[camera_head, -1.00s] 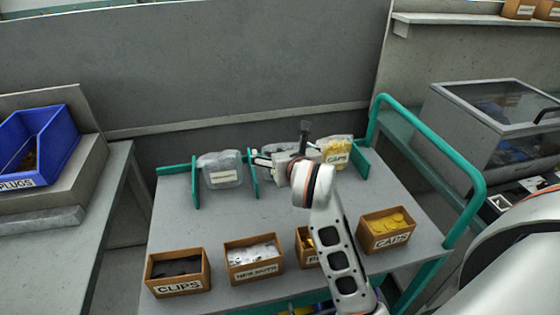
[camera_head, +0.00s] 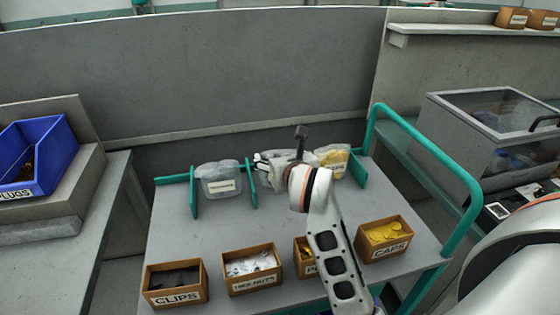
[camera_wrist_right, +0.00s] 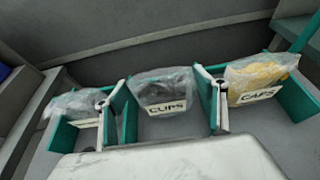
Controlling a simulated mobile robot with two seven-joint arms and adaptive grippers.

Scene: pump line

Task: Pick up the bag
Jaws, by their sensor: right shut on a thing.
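The clear bag of dark parts labelled CLIPS (camera_wrist_right: 165,92) stands in the middle slot in the right wrist view. My right gripper (camera_wrist_right: 163,103) has a finger at each side of this bag and is shut on it. In the head view my right gripper (camera_head: 268,170) is over the middle slot, and its wrist hides most of the bag. The bag's bottom appears to be at the tabletop; I cannot tell if it is lifted. My left gripper is not in view.
Green dividers (camera_head: 194,193) separate the slots on the grey cart top (camera_head: 215,225). A clear bag (camera_head: 220,176) stands to the left and a yellow CAPS bag (camera_wrist_right: 257,80) to the right. Open boxes, including CLIPS (camera_head: 176,298) and CAPS (camera_head: 384,250), line the front. A green rail (camera_head: 425,165) bounds the right.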

